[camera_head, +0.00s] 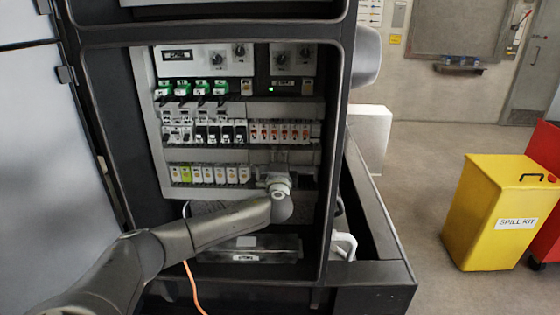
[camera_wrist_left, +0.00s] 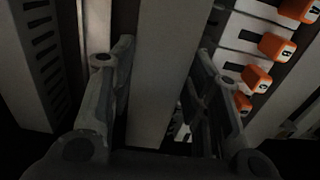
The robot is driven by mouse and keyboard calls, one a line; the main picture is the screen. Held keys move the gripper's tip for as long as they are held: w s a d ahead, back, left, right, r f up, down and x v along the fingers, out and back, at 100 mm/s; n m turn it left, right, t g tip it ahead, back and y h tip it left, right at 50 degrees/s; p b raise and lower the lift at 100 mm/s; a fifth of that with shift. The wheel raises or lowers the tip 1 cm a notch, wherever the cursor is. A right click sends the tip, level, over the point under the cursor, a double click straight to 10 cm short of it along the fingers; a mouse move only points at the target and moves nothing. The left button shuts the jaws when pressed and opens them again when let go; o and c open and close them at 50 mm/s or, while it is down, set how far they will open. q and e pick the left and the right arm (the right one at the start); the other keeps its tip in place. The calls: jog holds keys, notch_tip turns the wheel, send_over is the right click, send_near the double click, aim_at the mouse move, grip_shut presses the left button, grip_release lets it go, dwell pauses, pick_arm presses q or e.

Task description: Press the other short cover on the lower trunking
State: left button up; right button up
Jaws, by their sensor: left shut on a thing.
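My left gripper (camera_head: 277,172) is at the right part of the open panel, below the row of orange-levered breakers (camera_head: 280,132). In the left wrist view its fingers (camera_wrist_left: 163,55) stand on either side of a plain light-grey strip (camera_wrist_left: 160,70), which looks like the short cover, and are shut on it. A slotted trunking wall (camera_wrist_left: 38,62) is left of the strip in that view. The gripper hides part of the lower trunking in the head view, so I cannot tell how far the cover is seated. My right gripper is not in view.
A row of terminals (camera_head: 210,175) with a yellow-green one is left of my gripper. Green connectors (camera_head: 190,88) sit higher up. The cabinet's right frame (camera_head: 336,150) is close to my gripper. An orange cable (camera_head: 193,285) hangs below. A yellow spill kit bin (camera_head: 495,212) stands right.

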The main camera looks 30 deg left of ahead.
pick_arm(q)
jog(key=shift+w+a, duration=0.1)
jog(key=o, duration=1.4)
jog(key=shift+w, duration=0.1)
jog(key=shift+c, duration=0.2)
